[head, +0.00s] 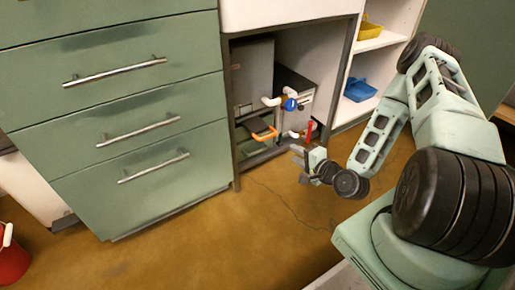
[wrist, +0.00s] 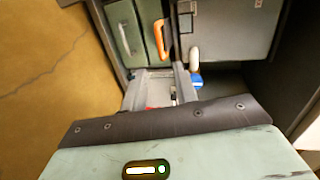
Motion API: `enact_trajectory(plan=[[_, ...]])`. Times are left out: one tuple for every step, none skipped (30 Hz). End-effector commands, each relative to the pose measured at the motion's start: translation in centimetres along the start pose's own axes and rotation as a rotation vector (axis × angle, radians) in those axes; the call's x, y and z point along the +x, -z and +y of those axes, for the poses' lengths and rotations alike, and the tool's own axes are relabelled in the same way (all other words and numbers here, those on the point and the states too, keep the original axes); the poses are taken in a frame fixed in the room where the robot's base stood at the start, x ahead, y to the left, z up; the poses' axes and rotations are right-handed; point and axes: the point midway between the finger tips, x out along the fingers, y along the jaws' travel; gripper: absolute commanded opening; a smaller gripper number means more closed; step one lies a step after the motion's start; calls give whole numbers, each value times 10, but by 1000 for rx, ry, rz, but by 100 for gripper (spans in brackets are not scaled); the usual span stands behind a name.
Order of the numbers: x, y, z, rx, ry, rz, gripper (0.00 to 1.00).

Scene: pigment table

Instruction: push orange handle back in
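The orange handle (head: 265,134) shows in the head view low inside the open bay under the white counter, sticking out at the front of the grey units. In the wrist view the orange handle (wrist: 159,38) is an upright loop beyond the fingertips, beside green-grey panels. My gripper (head: 298,154) is in front of the bay, to the right of the handle and a little lower in the head view, apart from it. In the wrist view my gripper (wrist: 158,80) has its two fingers spread, with no held object visible between them.
White pipes with a blue valve (head: 290,104) are above and right of the handle; a red handle (head: 309,131) stands further right. Green drawers (head: 130,125) flank the bay on the left, white shelves (head: 375,65) on the right.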

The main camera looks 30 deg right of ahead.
Motion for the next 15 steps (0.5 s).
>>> enact_trajectory(plan=[[-1,3,11,25,14,21,29],[-1,5,12,34,21,29,29],[-2,7,12,41,29,37,29],[-1,7,12,45,32,40,29],[0,8,12,47,34,41,29],[3,8,12,47,36,42,29],[6,8,12,46,37,41,29],[10,8,12,46,38,41,29],[16,8,12,45,36,40,29],[21,8,12,44,37,39,29],[26,8,12,43,38,39,29],[34,9,12,42,38,39,29],[41,9,13,42,37,39,29],[47,9,13,43,37,39,29],[56,9,12,42,38,38,29]])
